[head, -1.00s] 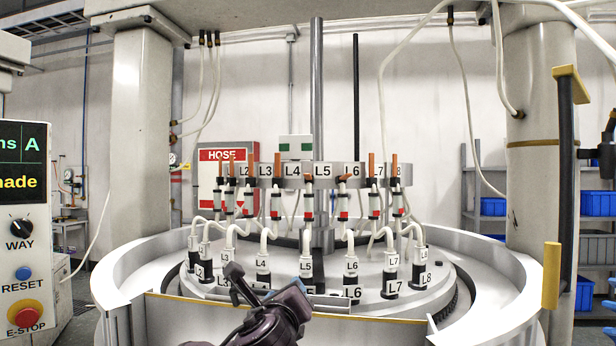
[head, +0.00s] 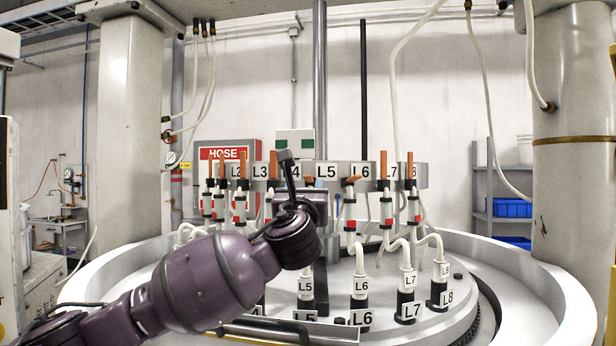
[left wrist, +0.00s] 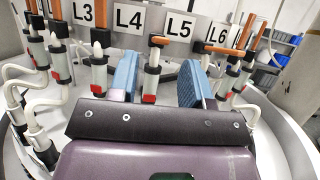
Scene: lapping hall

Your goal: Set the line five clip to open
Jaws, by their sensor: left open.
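In the left wrist view the line five clip (left wrist: 151,72) is a white, black and red body on a pale hose. My right gripper is not in view.
The line six clip (head: 350,208) also has its lever lying across, close to the right of my gripper. An upright lever (left wrist: 100,24) stands to the left. White hoses rise from the round plate (head: 390,322). A red HOSE board (head: 223,153) hangs behind.

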